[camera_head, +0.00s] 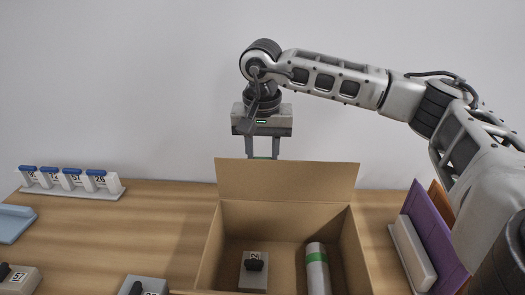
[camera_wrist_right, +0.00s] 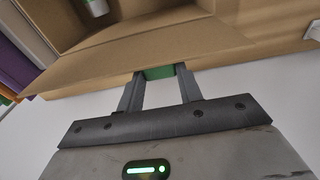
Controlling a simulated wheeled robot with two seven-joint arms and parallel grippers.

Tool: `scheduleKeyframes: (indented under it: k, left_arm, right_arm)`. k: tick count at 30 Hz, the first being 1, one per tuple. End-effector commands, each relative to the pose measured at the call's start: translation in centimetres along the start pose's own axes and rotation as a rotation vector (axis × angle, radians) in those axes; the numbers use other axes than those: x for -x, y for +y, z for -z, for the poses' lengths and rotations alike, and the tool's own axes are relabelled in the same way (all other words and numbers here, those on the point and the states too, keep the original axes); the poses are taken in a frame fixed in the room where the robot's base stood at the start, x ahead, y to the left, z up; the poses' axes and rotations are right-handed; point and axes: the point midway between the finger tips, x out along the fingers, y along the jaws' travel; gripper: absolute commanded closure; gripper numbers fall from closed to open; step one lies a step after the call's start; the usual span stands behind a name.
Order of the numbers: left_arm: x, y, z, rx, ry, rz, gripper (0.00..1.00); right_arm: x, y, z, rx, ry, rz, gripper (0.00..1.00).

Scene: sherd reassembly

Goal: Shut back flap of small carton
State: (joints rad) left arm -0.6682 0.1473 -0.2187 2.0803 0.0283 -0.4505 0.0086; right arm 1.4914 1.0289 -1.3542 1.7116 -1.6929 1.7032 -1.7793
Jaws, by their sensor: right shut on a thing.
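The open cardboard carton (camera_head: 210,250) stands at the front middle of the table. Its back flap (camera_head: 288,181) stands up, tilted, along the far rim; the flap also shows in the wrist view (camera_wrist_right: 205,45). My right gripper (camera_head: 262,153) points down just behind the flap, its fingertips partly hidden by it. In the wrist view, the right gripper (camera_wrist_right: 160,73) is shut on a small green block (camera_wrist_right: 158,73) near the flap's edge. I cannot tell whether it touches the flap. My left gripper is not in view.
Inside the carton are a grey block with a black knob (camera_head: 254,277) and a white cylinder with a green band (camera_head: 316,276). A rack of blue-topped tags (camera_head: 70,181) stands back left, a blue tray (camera_head: 12,224) far left. Purple (camera_head: 432,236) and orange upright panels stand right.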

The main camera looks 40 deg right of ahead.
Motion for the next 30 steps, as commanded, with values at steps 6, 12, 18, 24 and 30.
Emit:
scheduleKeyframes:
  k: [6,12,18,24,30]
  left_arm:
    - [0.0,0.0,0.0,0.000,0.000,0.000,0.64]
    - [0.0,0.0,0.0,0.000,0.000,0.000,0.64]
    - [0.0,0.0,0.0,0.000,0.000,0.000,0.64]
    - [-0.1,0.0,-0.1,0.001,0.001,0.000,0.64]
    - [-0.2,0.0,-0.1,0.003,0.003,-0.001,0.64]
  right_arm:
    - [0.0,0.0,0.0,0.001,-0.001,0.000,1.00]
    - [0.0,0.0,0.0,0.001,0.000,0.000,0.42]
    - [0.1,0.0,0.0,0.000,0.000,0.001,0.42]
    - [2.4,-0.1,0.1,0.000,0.003,0.005,0.42]
    - [7.2,-0.2,0.0,0.001,0.004,0.006,0.42]
